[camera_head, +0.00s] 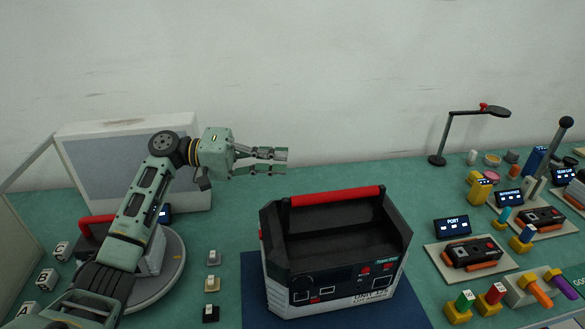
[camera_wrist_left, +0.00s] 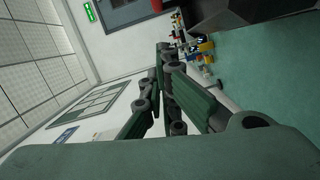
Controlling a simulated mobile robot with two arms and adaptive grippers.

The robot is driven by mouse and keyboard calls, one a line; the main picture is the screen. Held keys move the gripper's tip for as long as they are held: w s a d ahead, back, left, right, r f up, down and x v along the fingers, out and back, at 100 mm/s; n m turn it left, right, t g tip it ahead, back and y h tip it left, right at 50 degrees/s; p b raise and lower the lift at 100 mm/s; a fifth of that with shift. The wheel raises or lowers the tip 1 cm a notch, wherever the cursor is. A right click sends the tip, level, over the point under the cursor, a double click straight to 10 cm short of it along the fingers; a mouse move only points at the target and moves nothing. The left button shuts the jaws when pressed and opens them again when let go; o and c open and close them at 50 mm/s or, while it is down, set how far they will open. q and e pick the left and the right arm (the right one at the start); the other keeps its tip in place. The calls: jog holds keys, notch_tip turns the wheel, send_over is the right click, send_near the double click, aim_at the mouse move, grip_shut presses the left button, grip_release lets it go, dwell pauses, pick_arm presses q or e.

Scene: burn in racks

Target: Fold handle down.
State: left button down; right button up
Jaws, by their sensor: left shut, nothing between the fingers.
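A dark box-shaped unit (camera_head: 335,279) stands on a blue mat (camera_head: 405,309) at the front middle in the head view. Its red handle (camera_head: 337,196) stands raised across the top, above the dark open recess. My left gripper (camera_head: 286,161) is shut and empty, a little above and to the left of the handle, apart from it, pointing right. In the left wrist view the fingers of my left gripper (camera_wrist_left: 165,62) also show together with nothing between them. My right gripper is not in view.
A second unit with a red handle (camera_head: 97,222) sits on a round turntable (camera_head: 172,270) behind my left arm. Right of the main unit are a small PORT display (camera_head: 452,227), modules, coloured plugs and a desk lamp (camera_head: 470,113). Several small switches (camera_head: 212,284) stand left of it.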

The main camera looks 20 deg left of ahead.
pick_arm(q)
jog(key=p+x, duration=0.1)
jog(key=x, duration=0.2)
jog(key=s+p+x, duration=0.1)
jog(key=x, duration=0.2)
jog(key=s+d+p+x, duration=0.1)
jog(key=x, duration=0.2)
jog(key=shift+d+f+p, duration=0.15)
jog(key=shift+p, duration=0.2)
jog(key=shift+s+d, duration=0.25)
jog(key=shift+s, duration=0.35)
jog(key=shift+d+f, duration=0.15)
jog(key=shift+f, duration=0.05)
jog(key=shift+s, duration=0.1)
